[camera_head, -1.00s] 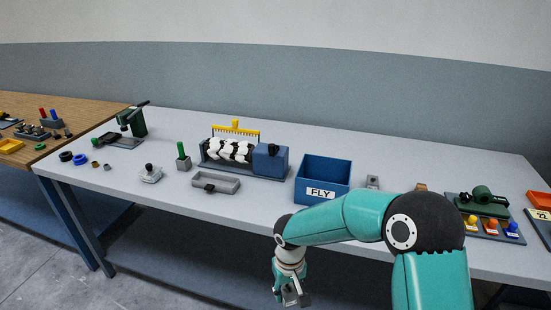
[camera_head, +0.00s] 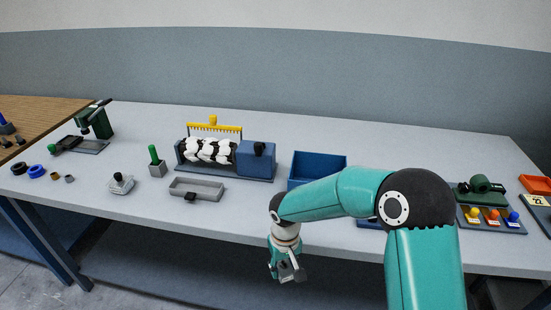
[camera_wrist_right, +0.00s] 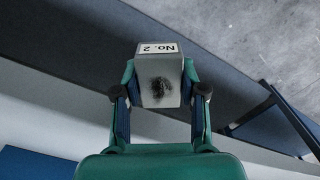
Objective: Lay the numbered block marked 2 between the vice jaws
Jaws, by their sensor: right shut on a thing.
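The block marked "No. 2" (camera_wrist_right: 159,80) is a pale grey piece with a white label and a dark smudge on its face. My right gripper (camera_wrist_right: 159,92) is shut on it, with one finger on each side. In the head view my right gripper (camera_head: 288,272) hangs in front of the table's front edge, with the grey block (camera_head: 293,268) partly showing at its tip. I cannot tell for certain which fixture is the vice; a green machine with a black bar (camera_head: 95,122) stands at the table's far left. My left gripper is out of view.
On the grey table (camera_head: 300,135) are a shallow grey tray (camera_head: 210,183), a blue machine with a black-and-white roller (camera_head: 255,160), a blue bin (camera_head: 318,165) partly behind my arm, and a green device with coloured knobs (camera_head: 480,187). A wooden table (camera_head: 40,112) adjoins at left.

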